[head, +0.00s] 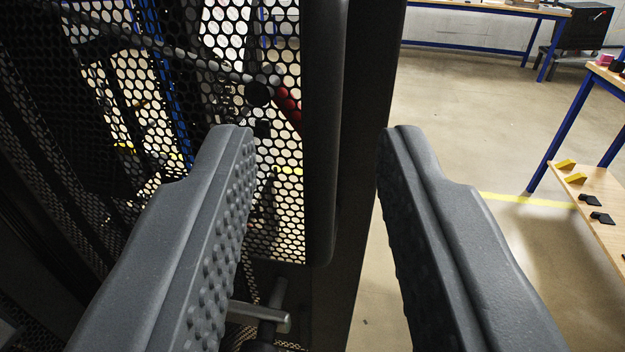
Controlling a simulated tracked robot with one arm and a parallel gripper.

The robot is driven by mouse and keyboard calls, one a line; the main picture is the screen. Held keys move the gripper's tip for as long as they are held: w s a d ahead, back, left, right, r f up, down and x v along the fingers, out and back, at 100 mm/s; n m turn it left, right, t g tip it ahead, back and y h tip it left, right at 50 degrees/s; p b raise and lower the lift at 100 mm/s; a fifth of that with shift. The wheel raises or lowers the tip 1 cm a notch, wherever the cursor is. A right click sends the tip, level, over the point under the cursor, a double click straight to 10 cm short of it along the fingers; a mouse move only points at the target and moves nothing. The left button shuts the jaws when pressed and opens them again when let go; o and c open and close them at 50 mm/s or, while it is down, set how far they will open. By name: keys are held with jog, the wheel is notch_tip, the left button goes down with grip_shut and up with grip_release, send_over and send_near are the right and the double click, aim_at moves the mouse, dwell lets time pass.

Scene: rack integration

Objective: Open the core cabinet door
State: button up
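The core cabinet door shows as a black perforated mesh panel (265,205) with a dark solid vertical edge (355,130) down the middle of the head view. A long rounded dark bar, which looks like the door handle (324,130), runs upright along that edge. My gripper (308,145) is open, with one finger left of the bar and the other right of the door edge. The bar and edge stand between the two fingers in the picture. I cannot tell whether the fingers touch them.
A workbench with blue legs and a low wooden shelf (595,205) stands at the right, with yellow and black pieces on it. Another bench (480,8) and a dark cart (583,30) are at the back. The concrete floor (450,120) between is clear.

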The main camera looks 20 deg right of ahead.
jog(key=v, duration=0.8)
jog(key=shift+s, duration=0.15)
jog(key=w+d+r+n+y+p, duration=0.2)
jog(key=w+d+r+y+p, duration=0.35)
jog(key=d+r, duration=1.05)
jog(key=w+d+f+n+p, duration=0.1)
jog(key=w+d+p, duration=0.1)
jog(key=w+d, duration=0.5)
jog(key=w+d+n+g+y+p, duration=0.1)
jog(key=w+d+p, duration=0.1)
jog(key=w+d, duration=0.5)
jog(key=shift+w+d+f+n+p, duration=0.3)
jog(key=shift+w+d+f+p, duration=0.05)
jog(key=shift+w+d+f, duration=0.1)
jog(key=shift+y, duration=0.25)
